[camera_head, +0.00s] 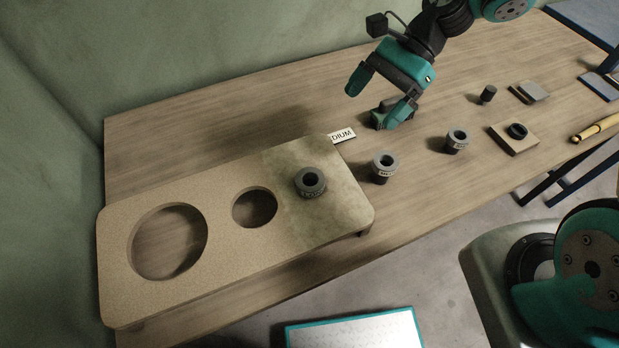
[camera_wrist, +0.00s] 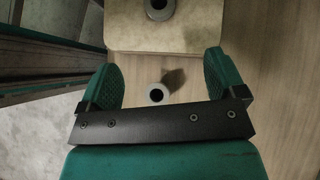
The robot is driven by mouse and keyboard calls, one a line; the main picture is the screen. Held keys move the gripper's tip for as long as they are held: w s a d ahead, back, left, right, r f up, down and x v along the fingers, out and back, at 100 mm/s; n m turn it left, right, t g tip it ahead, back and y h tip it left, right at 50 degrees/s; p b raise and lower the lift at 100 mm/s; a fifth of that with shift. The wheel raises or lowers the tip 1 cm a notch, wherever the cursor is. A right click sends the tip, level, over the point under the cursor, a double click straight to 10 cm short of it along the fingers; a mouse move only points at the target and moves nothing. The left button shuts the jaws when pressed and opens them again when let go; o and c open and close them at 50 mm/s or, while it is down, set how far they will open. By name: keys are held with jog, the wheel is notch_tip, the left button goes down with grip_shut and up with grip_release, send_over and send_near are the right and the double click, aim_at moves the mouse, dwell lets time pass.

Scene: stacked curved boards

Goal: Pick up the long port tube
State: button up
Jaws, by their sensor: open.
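Several dark grey port tubes with open round tops are in the head view. One tube (camera_head: 310,182) stands on the right part of the curved board. A second tube (camera_head: 384,166) and a third tube (camera_head: 456,141) stand upright on the table; their labels are too small to read surely, so I cannot tell which is the long one. My gripper (camera_head: 375,97) is open and empty above the table, behind these tubes. In the wrist view, a ring-topped tube (camera_wrist: 157,95) shows below and between the open fingers, and another tube (camera_wrist: 159,8) sits on the board.
The raised board (camera_head: 115,240) has two round holes. A white label card (camera_head: 341,136) lies by its corner. To the right are a small dark cylinder (camera_head: 488,94), a square block with a black ring (camera_head: 505,142), and a yellow tool (camera_head: 598,128). The table behind the board is clear.

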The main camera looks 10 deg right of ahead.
jog(key=p, duration=0.2)
send_near(312, 178)
jog(key=x, duration=0.3)
jog(key=p+x, duration=0.2)
jog(key=x, duration=0.2)
jog(key=shift+s+a+f+p, duration=0.15)
jog(key=shift+a+f+p, duration=0.1)
jog(key=shift+p, duration=0.15)
jog(key=shift+a+f, duration=0.2)
jog(key=shift+f, duration=0.15)
jog(key=c, duration=1.3)
jog(key=shift+r, duration=0.1)
